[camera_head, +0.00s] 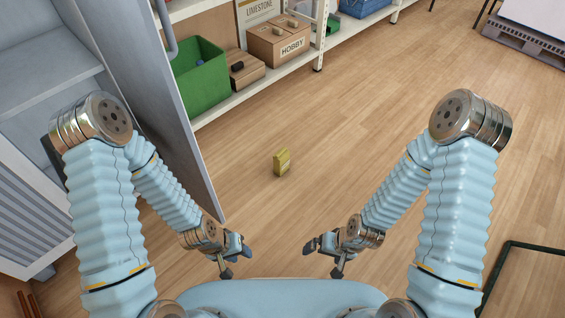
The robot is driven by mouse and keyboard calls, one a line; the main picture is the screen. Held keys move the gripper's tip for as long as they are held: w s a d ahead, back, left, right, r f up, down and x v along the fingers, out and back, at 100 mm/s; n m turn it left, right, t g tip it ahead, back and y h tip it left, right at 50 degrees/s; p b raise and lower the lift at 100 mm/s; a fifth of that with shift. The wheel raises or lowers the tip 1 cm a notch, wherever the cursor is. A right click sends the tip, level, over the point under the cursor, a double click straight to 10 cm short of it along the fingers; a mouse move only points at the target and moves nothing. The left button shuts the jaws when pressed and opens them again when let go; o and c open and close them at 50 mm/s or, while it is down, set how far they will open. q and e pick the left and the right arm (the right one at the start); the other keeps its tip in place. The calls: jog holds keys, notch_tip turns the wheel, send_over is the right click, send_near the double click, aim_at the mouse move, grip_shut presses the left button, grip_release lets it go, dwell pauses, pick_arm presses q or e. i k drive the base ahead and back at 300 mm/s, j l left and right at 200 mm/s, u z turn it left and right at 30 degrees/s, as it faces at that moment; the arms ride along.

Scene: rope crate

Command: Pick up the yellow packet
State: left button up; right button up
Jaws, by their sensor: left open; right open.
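The yellow packet (282,163) stands upright on the wooden floor, near the middle of the head view, apart from other objects. My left gripper (236,261) is open and empty, below and left of the packet in the picture, close to my body. My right gripper (324,259) is open and empty, below and right of the packet, also close to my body. Neither gripper touches the packet.
A grey cabinet with an open door (180,110) stands at the left. A low shelf behind holds a green bin (201,76) and cardboard boxes (279,40). A pallet (527,40) is at the upper right. The floor around the packet is clear.

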aim_at(281, 159)
jog(key=i+l+u, duration=0.2)
jog(key=u, duration=0.25)
jog(key=i+l+u, duration=0.3)
jog(key=u, duration=0.15)
jog(key=i+l+u, duration=0.25)
jog(key=u, duration=0.2)
jog(key=l, duration=0.1)
